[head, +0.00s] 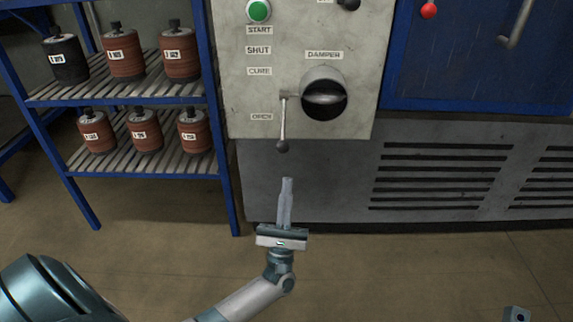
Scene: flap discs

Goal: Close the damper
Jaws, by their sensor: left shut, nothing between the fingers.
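The damper (325,93) is a round metal port with a dark opening, under a DAMPER label on the grey panel (240,90). Its lever (283,118) hangs straight down at the left of the port, with a dark knob (282,146) at its lower end. The marks SHUT, CURE and OPEN run down the panel's left side, and the lever hangs beside and below OPEN. My left gripper (287,181) is shut and empty, pointing up just below the knob in the picture, apart from it. My right gripper is not clearly in view.
A blue rack (215,120) with several numbered brown and dark rolls (124,54) stands at the left. A green START button (258,10) is above the marks. A blue door (480,60) with a handle (516,25) is at the right, above a vented grey base (300,185).

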